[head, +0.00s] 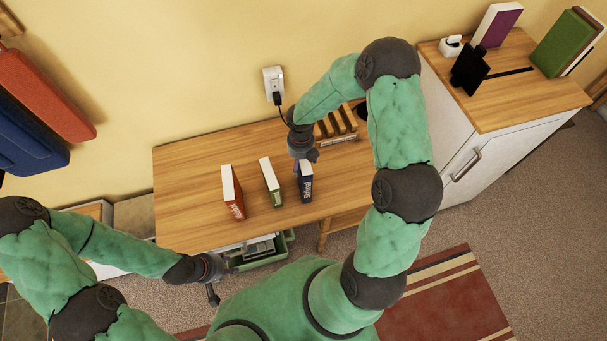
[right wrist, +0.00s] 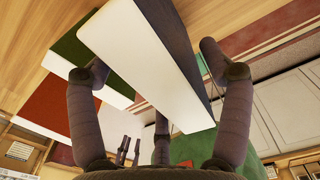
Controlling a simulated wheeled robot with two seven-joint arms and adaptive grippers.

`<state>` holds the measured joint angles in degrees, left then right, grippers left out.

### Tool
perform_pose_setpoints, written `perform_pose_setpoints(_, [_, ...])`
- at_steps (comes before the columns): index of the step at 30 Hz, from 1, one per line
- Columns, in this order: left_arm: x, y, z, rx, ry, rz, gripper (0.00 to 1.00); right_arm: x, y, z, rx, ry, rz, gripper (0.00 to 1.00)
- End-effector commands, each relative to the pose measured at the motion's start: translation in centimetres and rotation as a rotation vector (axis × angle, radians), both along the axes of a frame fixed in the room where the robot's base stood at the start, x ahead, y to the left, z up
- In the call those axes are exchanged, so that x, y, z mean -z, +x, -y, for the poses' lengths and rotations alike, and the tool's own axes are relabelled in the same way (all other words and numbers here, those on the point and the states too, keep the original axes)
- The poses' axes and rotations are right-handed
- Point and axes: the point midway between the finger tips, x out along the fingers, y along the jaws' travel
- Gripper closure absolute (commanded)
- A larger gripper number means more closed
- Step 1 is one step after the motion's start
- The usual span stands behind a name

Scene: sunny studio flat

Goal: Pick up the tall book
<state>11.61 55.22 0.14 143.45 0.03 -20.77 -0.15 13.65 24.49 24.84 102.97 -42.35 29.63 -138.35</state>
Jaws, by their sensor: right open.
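Three books stand upright on the wooden table in the head view: a red one (head: 232,195), a green one (head: 270,183) and a dark blue one (head: 306,183) with white lettering. Which is tallest is hard to tell. My right gripper (head: 305,158) is at the far end of the dark blue book. In the right wrist view my right gripper (right wrist: 155,75) is open, with the white page edge and dark cover of this book (right wrist: 140,60) between its spread fingers. My left gripper (head: 214,282) is low, near the table's front left; its jaws are unclear.
A wooden rack (head: 336,125) stands on the table (head: 185,180) behind the blue book. A green bin (head: 262,257) is below the front edge. A white cabinet (head: 480,140) at right carries more books and a black stand (head: 469,70). The table's left part is clear.

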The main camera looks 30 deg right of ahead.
Motion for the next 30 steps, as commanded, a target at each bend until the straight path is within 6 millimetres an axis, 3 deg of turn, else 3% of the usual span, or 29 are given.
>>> perform_pose_setpoints(3, [0.39, 0.02, 0.00, 0.000, 0.000, 0.000, 0.60, 1.65, -0.04, 0.02, 0.000, 0.000, -0.001, 0.21])
perform_pose_setpoints(11, [0.36, 0.02, 0.00, 0.000, 0.000, 0.000, 0.60, 1.86, 0.01, 0.03, 0.001, 0.000, 0.001, 0.21])
perform_pose_setpoints(19, [0.36, 0.02, 0.00, 0.000, 0.000, 0.000, 0.60, 1.86, -0.01, 0.02, 0.000, 0.000, 0.001, 0.97])
perform_pose_setpoints(30, [0.19, 0.01, 0.00, 0.000, 0.000, 0.000, 0.60, 1.07, 0.14, 0.06, 0.000, -0.001, 0.004, 1.00])
